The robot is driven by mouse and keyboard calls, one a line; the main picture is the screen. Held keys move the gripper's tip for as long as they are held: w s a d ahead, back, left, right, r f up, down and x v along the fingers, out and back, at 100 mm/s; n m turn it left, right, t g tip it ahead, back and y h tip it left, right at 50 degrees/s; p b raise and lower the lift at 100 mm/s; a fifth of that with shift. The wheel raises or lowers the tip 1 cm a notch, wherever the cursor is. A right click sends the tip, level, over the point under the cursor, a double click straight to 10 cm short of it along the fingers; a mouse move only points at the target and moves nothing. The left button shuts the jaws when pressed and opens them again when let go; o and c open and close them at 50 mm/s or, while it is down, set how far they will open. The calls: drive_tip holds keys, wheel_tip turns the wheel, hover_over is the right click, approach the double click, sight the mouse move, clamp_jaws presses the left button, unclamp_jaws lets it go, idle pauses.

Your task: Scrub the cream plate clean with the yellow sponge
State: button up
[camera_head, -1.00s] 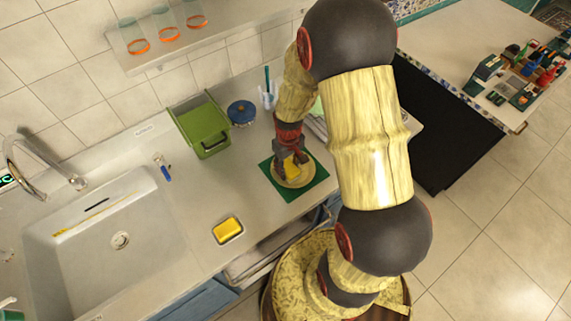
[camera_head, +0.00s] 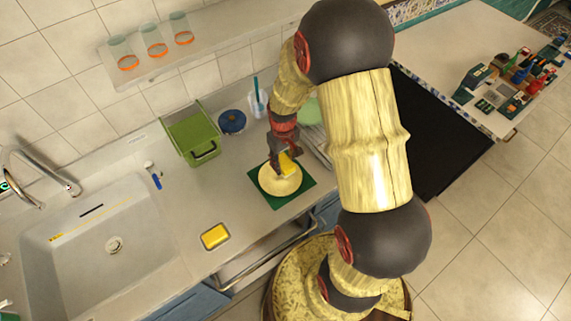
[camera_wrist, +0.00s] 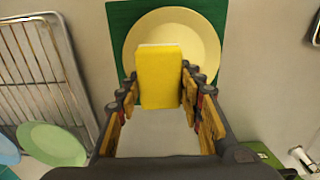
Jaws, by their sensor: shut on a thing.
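The cream plate (camera_head: 272,186) lies flat on a green mat (camera_head: 300,197) on the counter. It also shows in the wrist view (camera_wrist: 200,38), its surface looking plain where visible. My gripper (camera_wrist: 158,88) is shut on the yellow sponge (camera_wrist: 158,70), with a finger on either side. In the head view the sponge (camera_head: 287,163) is at the back part of the plate under my gripper (camera_head: 281,160). I cannot tell whether it touches the plate. The sponge covers part of the rim in the wrist view.
A second yellow block (camera_head: 214,236) sits in a small dish near the counter's front edge. A green bin (camera_head: 192,138), a blue pot (camera_head: 232,121) and a cup (camera_head: 257,104) stand behind. A rack (camera_wrist: 40,70) and green plate (camera_wrist: 52,145) are beside the mat. The sink (camera_head: 110,220) is left.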

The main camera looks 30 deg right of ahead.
drive_tip(key=shift+r+p, duration=0.7)
drive_tip(key=shift+r, duration=0.6)
drive_tip(key=shift+f, duration=0.1)
